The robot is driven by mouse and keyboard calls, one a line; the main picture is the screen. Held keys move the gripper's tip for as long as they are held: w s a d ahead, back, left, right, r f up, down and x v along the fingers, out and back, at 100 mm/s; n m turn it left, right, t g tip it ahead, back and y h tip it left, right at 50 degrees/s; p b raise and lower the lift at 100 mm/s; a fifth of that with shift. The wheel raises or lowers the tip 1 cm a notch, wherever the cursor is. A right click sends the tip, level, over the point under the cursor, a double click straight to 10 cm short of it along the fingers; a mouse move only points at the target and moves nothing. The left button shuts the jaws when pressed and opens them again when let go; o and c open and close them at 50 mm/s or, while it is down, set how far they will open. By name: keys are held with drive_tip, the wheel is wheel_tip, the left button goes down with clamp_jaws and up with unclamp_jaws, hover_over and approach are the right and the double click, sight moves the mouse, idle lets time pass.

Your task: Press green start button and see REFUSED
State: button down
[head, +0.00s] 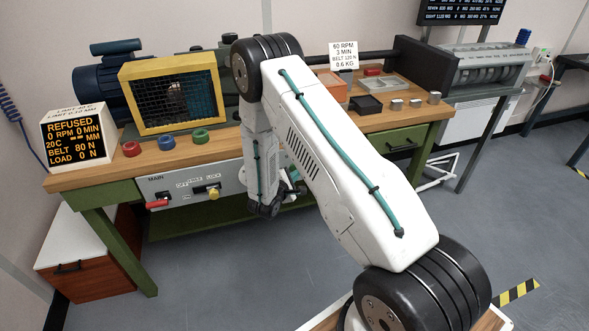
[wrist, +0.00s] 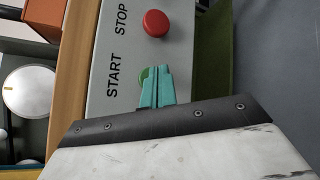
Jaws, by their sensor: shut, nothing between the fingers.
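The green start button (wrist: 144,75) sits beside the word START on the grey control panel (wrist: 118,55) in the wrist view. My gripper (wrist: 157,82) is shut and empty; its teal fingertips overlap the button and hide most of it. I cannot tell whether they touch it or press it in. The red STOP button (wrist: 156,23) lies just beyond. In the head view, the display box (head: 74,139) at the left reads REFUSED, 0 RPM, 0 MIN, BELT 80 N, LOAD 0 N. My arm hides the start button there.
The wooden bench (head: 150,158) carries a yellow-framed mesh guard (head: 172,92) and red, blue and green rings. A sign (head: 344,57) reads 60 RPM, 3 MIN, BELT 120 N, 0.6 KG. A red MAIN handle (head: 157,204) and a yellow knob (head: 213,193) stick out below.

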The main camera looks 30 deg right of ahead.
drive_tip(key=shift+s+a, duration=0.2)
drive_tip(key=shift+s, duration=0.6)
drive_tip(key=shift+s+a, duration=0.25)
drive_tip(key=shift+s, duration=0.55)
drive_tip(key=shift+s+a, duration=0.2)
drive_tip(key=shift+s, duration=0.6)
drive_tip(key=s+r+m+g, duration=0.6)
drive_tip(key=s+r+g, duration=0.6)
drive_tip(key=s+r, duration=0.3)
drive_tip(key=s+a+r+m+t+y, duration=0.2)
drive_tip(key=s+a+r+y, duration=0.4)
drive_tip(key=r, duration=0.5)
drive_tip(key=s+a+r+m+t+y, duration=0.3)
drive_tip(key=s+a+r+y, duration=0.4)
drive_tip(key=s+a+r, duration=0.4)
drive_tip(key=shift+s+r+m+t, duration=0.3)
drive_tip(key=shift+s+r+m, duration=0.1)
drive_tip(key=shift+s+m, duration=0.3)
